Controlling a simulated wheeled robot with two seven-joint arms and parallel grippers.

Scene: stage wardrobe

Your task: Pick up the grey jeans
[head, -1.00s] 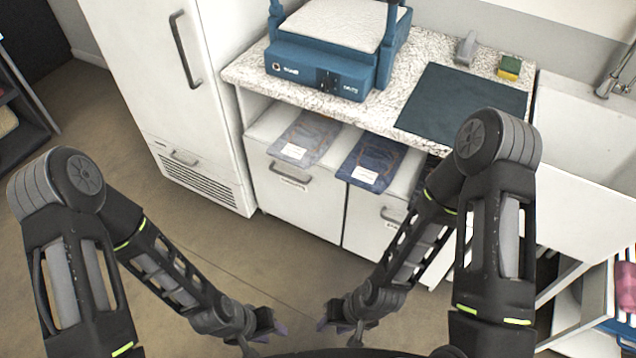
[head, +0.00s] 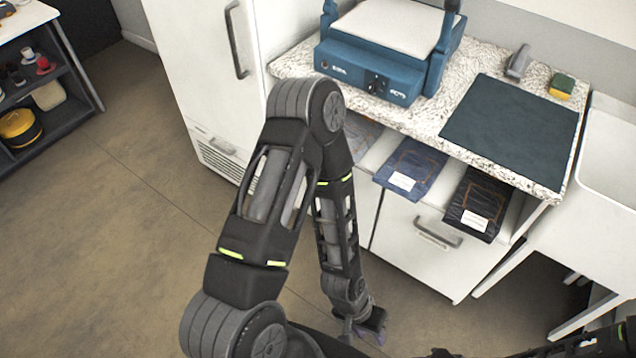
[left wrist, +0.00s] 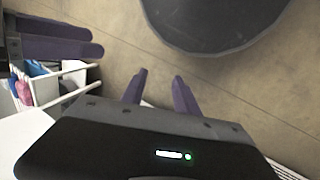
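The grey jeans (head: 362,134) lie folded on the shelf under the speckled counter, leftmost of three folded garments. My left arm hides part of them in the head view. My left gripper (head: 370,328) hangs low in front of the cabinet, well below and apart from the jeans. In the left wrist view its two purple fingers (left wrist: 157,88) are spread with nothing between them. My right gripper (left wrist: 62,38) shows at the upper left of that view, its two fingers apart and empty. The jeans do not show in the left wrist view.
Blue jeans (head: 411,168) and black jeans (head: 480,203), each with a white label, lie to the right on the shelf. A blue machine (head: 368,80) and a dark mat (head: 512,128) sit on the counter (head: 450,92) above. Open floor (head: 120,240) lies at left.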

